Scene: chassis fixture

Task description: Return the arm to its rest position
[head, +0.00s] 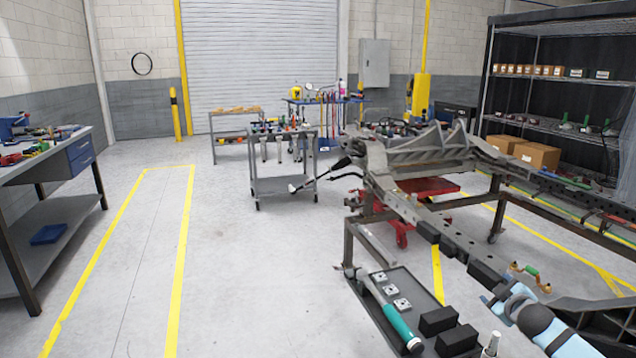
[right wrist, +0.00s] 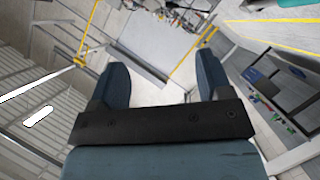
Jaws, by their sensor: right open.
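My right arm comes in from the lower right in the head view, light blue with a dark joint. Its gripper (head: 494,302) is small there, beside the dark rail of the chassis frame (head: 420,212) and to the right of the black blocks (head: 438,320). In the right wrist view the right gripper (right wrist: 161,76) shows two dark blue fingers spread wide apart. Nothing is held between them. My left arm and gripper do not show.
A grey tray (head: 369,296) on the frame's near end holds a teal-handled tool (head: 397,326) and several small metal plates. A workbench (head: 45,160) stands at left, a cart (head: 283,185) at centre back, shelves (head: 550,78) at right. The floor at left centre is clear.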

